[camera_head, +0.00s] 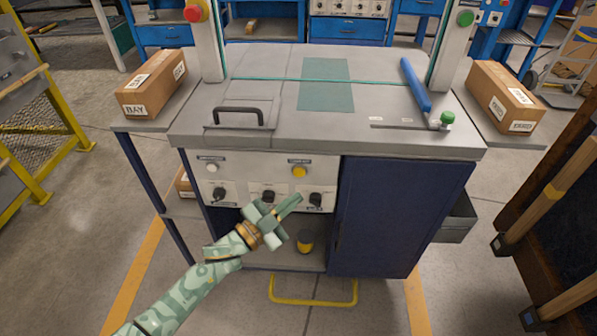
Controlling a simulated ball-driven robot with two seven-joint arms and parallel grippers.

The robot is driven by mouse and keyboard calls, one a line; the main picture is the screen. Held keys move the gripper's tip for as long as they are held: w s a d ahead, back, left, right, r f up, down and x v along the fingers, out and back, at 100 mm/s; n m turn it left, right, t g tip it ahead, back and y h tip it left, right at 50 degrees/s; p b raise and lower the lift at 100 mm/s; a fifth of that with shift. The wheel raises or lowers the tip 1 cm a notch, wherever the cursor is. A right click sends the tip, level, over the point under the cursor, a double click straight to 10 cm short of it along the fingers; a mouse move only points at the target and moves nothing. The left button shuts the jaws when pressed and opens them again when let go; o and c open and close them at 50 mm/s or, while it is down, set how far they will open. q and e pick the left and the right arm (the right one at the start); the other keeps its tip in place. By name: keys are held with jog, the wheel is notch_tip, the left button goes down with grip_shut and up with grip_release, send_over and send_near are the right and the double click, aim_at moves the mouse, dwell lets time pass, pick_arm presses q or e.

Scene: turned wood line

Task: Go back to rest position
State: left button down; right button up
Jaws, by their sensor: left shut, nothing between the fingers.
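My left arm comes in from the lower left in pale green camouflage colouring. Its gripper (290,205) is shut and empty, in front of the control panel of the workstation (230,166). The gripper covers part of the panel's lower edge and the open shelf below. No contact with the workstation can be made out. My right gripper is not in view.
A black handle (238,116), a green mat (326,84) and a blue bar (415,84) are on the worktop. Cartons stand on the left (152,84) and right (505,97) side shelves. A yellow floor bar (313,303) lies in front. Floor at lower left is clear.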

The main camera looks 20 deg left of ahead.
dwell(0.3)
